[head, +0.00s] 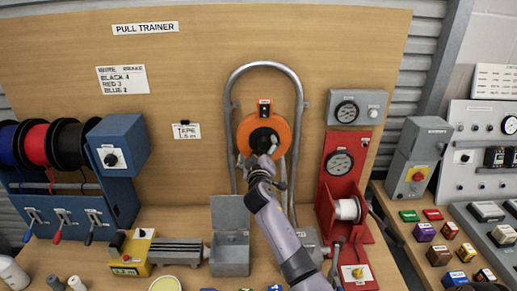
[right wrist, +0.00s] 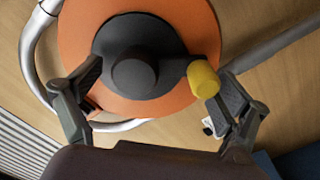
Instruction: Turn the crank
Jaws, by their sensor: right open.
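The crank (right wrist: 172,68) is a black arm on a dark hub in the middle of an orange disc (head: 282,133). It ends in a yellow knob (right wrist: 203,78), to the right of the hub in the right wrist view. My right gripper (head: 266,158) is in front of the disc and hides part of it in the head view. In the right wrist view my right gripper (right wrist: 155,92) is open, with the hub and knob between its fingers. The knob is close beside the right finger; I cannot tell if they touch. My left gripper is not in view.
A bent grey pipe (head: 265,65) arches around the disc on the wooden board. An open grey box (head: 230,260) and a yellow device (head: 133,252) stand below left. Blue spool rack (head: 122,145) is far left.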

